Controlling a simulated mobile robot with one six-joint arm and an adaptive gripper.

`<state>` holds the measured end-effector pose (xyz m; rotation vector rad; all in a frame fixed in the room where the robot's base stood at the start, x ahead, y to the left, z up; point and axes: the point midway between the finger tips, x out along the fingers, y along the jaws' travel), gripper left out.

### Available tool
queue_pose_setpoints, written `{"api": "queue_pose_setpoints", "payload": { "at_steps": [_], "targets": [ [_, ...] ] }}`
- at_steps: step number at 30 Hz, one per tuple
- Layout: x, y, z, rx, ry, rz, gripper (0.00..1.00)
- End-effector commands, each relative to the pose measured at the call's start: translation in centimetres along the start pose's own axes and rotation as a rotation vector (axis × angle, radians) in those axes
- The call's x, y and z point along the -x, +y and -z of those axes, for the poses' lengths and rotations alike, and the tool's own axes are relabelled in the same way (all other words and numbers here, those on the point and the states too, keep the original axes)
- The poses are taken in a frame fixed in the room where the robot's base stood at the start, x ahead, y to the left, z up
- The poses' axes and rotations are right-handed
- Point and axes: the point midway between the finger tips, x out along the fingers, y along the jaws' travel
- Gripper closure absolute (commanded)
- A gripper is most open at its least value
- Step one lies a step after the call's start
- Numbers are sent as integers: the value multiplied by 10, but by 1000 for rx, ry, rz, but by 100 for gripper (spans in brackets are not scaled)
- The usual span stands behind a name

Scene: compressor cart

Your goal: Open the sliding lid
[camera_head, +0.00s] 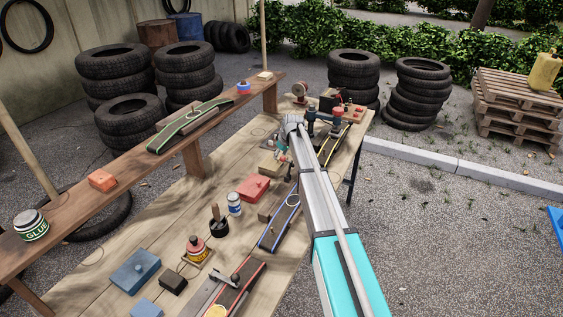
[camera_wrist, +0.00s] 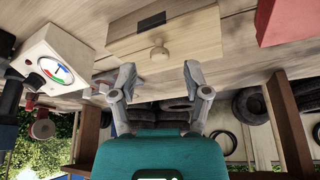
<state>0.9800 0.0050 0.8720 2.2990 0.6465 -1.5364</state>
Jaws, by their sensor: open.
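In the wrist view, a pale wooden box with a flat lid (camera_wrist: 165,30) lies just beyond my fingertips. A small round knob (camera_wrist: 159,54) stands out from its near face, and a dark patch (camera_wrist: 137,22) lies on its top. My gripper (camera_wrist: 160,78) is open and empty. Its two fingers are spread to either side of the knob, short of it and apart from the box. In the head view a small pale wooden box (camera_head: 271,166), likely the same one, sits on the bench beside my arm. My fingertips are not clear there.
A white gauge box (camera_wrist: 50,58) stands left of the wooden box in the wrist view. A red case (camera_head: 254,187) lies close by on the bench, with a white-blue bottle (camera_head: 234,204) and sanding tools around. A raised plank shelf (camera_head: 130,170) runs along the left side.

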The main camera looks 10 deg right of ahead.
Motion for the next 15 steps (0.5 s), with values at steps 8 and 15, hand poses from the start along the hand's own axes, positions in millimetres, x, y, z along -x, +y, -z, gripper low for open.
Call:
{"api": "queue_pose_setpoints", "payload": {
  "at_steps": [8, 15],
  "targets": [
    [-17, 0, 0, 1, 0, 0, 39],
    [-19, 0, 0, 1, 0, 0, 39]
  ]
}}
